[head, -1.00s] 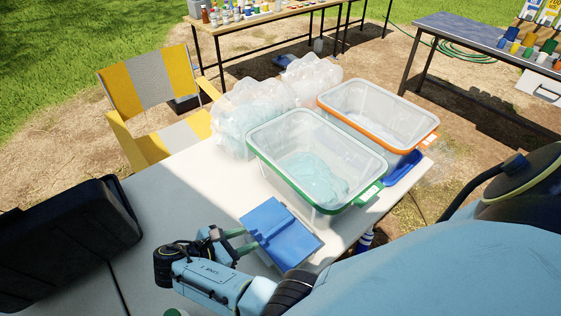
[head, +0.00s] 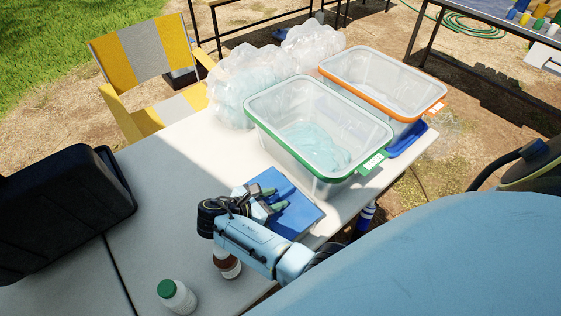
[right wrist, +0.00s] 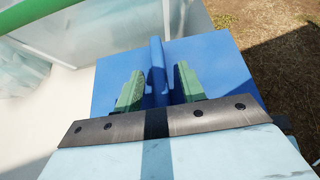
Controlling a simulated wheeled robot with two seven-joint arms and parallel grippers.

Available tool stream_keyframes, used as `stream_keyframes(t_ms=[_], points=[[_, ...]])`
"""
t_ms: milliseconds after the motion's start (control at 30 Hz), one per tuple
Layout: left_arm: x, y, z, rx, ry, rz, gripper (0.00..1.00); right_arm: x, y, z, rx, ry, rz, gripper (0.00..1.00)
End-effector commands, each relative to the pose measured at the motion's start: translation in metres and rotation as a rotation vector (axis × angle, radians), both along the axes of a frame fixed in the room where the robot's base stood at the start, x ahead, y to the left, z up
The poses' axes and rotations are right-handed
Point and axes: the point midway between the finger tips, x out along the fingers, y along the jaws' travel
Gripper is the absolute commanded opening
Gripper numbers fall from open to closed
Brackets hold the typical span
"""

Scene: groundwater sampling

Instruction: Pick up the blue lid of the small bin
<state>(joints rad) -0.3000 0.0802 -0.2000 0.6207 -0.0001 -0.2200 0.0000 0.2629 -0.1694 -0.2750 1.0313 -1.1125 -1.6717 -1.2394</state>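The blue lid (head: 302,213) lies flat near the front edge of the white table, with a raised ridge across its middle. My right gripper (head: 272,203) is over the lid. In the right wrist view, the green fingers of this gripper (right wrist: 157,88) stand apart on either side of the ridge of the blue lid (right wrist: 218,62), with a gap visible on each side. The gripper is open and holds nothing. My left gripper is not in view.
A clear bin with a green rim (head: 262,131) stands just behind the lid, and an orange-rimmed bin (head: 408,107) stands beyond it. A green-capped bottle (head: 177,297) and a brown bottle (head: 228,266) stand in front. A black case (head: 65,210) is at left.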

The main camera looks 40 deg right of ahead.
Motion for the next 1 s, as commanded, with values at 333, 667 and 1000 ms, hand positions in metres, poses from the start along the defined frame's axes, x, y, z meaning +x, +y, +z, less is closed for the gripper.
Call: stream_keyframes(t_ms=[333,667,1000], points=[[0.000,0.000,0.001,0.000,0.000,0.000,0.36,0.000,0.001,0.001,0.000,-0.001,0.000,0.07],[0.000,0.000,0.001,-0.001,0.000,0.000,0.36,0.000,0.001,0.002,0.000,-0.001,0.000,0.00],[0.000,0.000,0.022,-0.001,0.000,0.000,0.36,0.000,0.000,0.054,0.000,-0.005,-0.002,0.00]])
